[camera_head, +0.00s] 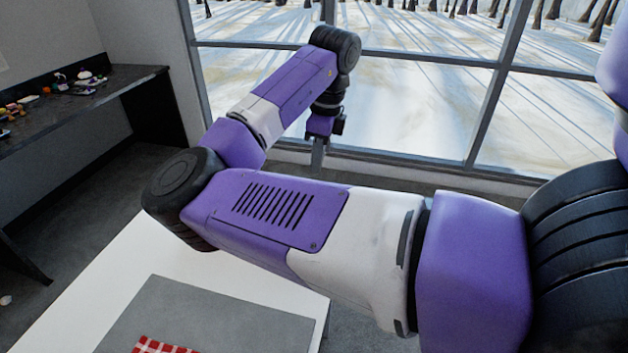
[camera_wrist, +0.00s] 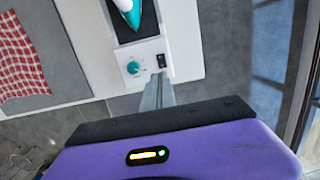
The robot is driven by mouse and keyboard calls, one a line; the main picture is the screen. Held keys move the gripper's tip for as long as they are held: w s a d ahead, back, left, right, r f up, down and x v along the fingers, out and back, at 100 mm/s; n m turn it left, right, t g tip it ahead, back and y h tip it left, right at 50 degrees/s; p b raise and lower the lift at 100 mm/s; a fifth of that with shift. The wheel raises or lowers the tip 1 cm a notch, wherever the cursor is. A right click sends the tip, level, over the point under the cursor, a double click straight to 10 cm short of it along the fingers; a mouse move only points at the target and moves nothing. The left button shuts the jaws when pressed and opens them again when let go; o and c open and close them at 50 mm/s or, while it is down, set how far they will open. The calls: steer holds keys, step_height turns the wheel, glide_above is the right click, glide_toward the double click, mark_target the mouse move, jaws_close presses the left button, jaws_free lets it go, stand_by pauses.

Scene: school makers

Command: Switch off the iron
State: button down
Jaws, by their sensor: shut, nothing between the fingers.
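In the wrist view, part of the teal and white iron (camera_wrist: 126,8) shows at the top edge, on a dark plate (camera_wrist: 147,22). Below the plate is a white panel (camera_wrist: 146,52) with a round teal knob (camera_wrist: 133,68) and a small black switch (camera_wrist: 161,60). My gripper (camera_wrist: 160,80) is shut and empty, its tips just below the switch in the picture; I cannot tell whether they touch the panel. In the head view my gripper (camera_head: 318,168) points down in front of the window, and my arm hides the iron.
The white table (camera_head: 110,300) carries a grey mat (camera_head: 190,315) and a red checkered cloth (camera_head: 160,346), also seen in the wrist view (camera_wrist: 18,62). A dark counter (camera_head: 110,80) with small items stands at the left wall. A large window (camera_head: 420,95) is behind my arm.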

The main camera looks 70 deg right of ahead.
steer(key=f, duration=0.4)
steer(key=w+f+p, duration=0.1)
steer(key=f, duration=0.8)
steer(key=shift+w, duration=0.3)
